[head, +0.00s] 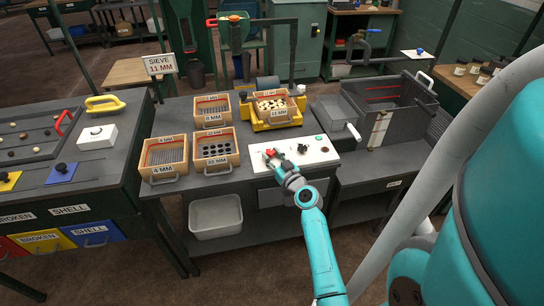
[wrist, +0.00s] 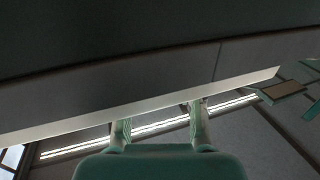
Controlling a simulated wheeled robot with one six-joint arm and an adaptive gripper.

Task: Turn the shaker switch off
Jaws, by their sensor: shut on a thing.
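The white control panel (head: 310,152) lies on the middle bench. It carries a red switch (head: 270,153) at its left end, a dark knob and a green button (head: 319,138). My gripper (head: 274,157) is at the red switch and shut on it, partly covering it. In the wrist view my gripper's fingers (wrist: 160,122) point up past a pale panel edge (wrist: 150,107); the switch itself is not seen there. The yellow shaker (head: 258,126) stands behind the panel with a wooden sieve (head: 272,105) on it.
Wooden sieves, including the 4 mm one (head: 164,157), stand left of the panel. A sign (head: 160,65) reads SIEVE 11 MM. A grey open bin (head: 378,108) stands to the right. A white tub (head: 215,216) sits below the bench. A sorting bench (head: 60,180) is at left.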

